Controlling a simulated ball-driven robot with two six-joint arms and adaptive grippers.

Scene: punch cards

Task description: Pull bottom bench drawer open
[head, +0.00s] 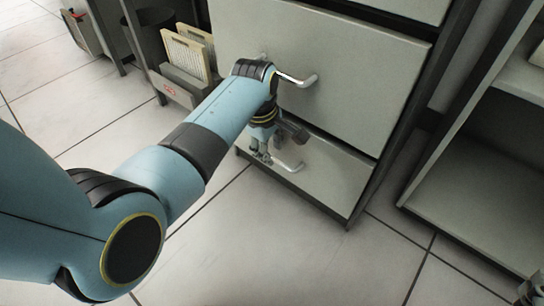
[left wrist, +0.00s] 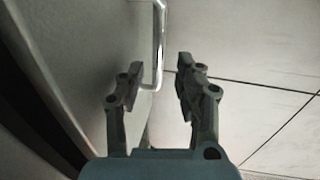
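The bottom bench drawer (head: 330,185) has a plain grey front and looks shut, flush with the cabinet frame. Its pale bar handle (head: 292,166) sits low on the front; a bright metal handle (left wrist: 160,50) also shows in the left wrist view. My left gripper (head: 274,158) is at this handle, in front of the drawer. In the left wrist view its two fingers (left wrist: 158,82) are apart, with the handle's end in the gap between their tips. I cannot see contact. My forearm hides part of the drawer fronts.
A larger drawer (head: 355,75) with its own bar handle (head: 300,81) is directly above. An open shelf unit (head: 480,175) stands at right. A rack with upright cards (head: 186,52) is at upper left. Tiled floor in front is clear. A small dark part shows at the lower right edge.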

